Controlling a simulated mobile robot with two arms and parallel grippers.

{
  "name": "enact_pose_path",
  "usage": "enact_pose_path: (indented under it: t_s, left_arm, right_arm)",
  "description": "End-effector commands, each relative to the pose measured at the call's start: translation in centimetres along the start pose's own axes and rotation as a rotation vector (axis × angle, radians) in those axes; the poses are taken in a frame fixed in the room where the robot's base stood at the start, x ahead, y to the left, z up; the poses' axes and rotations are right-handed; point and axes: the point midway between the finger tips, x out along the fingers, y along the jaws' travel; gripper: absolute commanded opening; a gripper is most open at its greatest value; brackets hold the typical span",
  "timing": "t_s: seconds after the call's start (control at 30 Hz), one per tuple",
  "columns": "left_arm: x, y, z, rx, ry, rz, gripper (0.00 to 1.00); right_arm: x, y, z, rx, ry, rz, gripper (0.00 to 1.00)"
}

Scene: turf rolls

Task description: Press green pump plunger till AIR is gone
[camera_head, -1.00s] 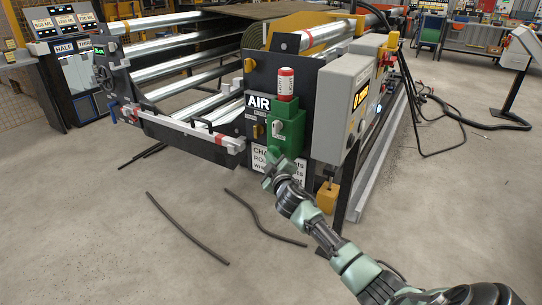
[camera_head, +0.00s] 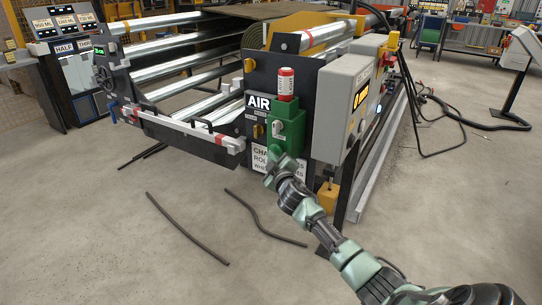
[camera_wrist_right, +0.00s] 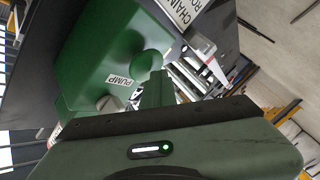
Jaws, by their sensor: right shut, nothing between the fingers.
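The green pump box (camera_head: 289,132) is on the front of the dark machine end panel, beside a white-on-black AIR sign (camera_head: 259,104). In the right wrist view, the round green plunger knob (camera_wrist_right: 147,63) sticks out beside the PUMP label (camera_wrist_right: 118,80); a grey knob (camera_wrist_right: 108,103) is on the same box. My right gripper (camera_head: 274,170) is just below and in front of the box. Its shut, empty fingers (camera_wrist_right: 157,88) appear close to the plunger; I cannot tell if they touch it. My left gripper is out of view.
A red-and-white cylinder (camera_head: 286,84) stands on the pump box. A grey control box (camera_head: 345,105) is close on the right, with a yellow part (camera_head: 328,197) below it. Dark hoses (camera_head: 187,230) lie on otherwise open floor in front.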

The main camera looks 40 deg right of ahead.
Motion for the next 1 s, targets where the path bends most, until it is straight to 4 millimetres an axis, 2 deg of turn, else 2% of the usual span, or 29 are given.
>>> enact_pose_path:
  t_s: [0.2,0.43,0.67,1.0]
  left_arm:
    - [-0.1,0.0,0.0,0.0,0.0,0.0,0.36]
    - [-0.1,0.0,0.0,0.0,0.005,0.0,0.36]
    - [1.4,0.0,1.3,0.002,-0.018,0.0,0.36]
    - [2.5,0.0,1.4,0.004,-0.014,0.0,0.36]
  right_arm:
    - [0.1,0.4,0.2,-0.001,-0.005,0.006,0.0]
    - [-0.6,-0.1,-0.3,-0.001,-0.006,0.005,0.0]
    - [-1.6,-0.9,-0.9,-0.001,-0.005,0.003,0.0]
    - [-2.4,-1.6,-1.5,-0.001,-0.004,0.003,0.0]
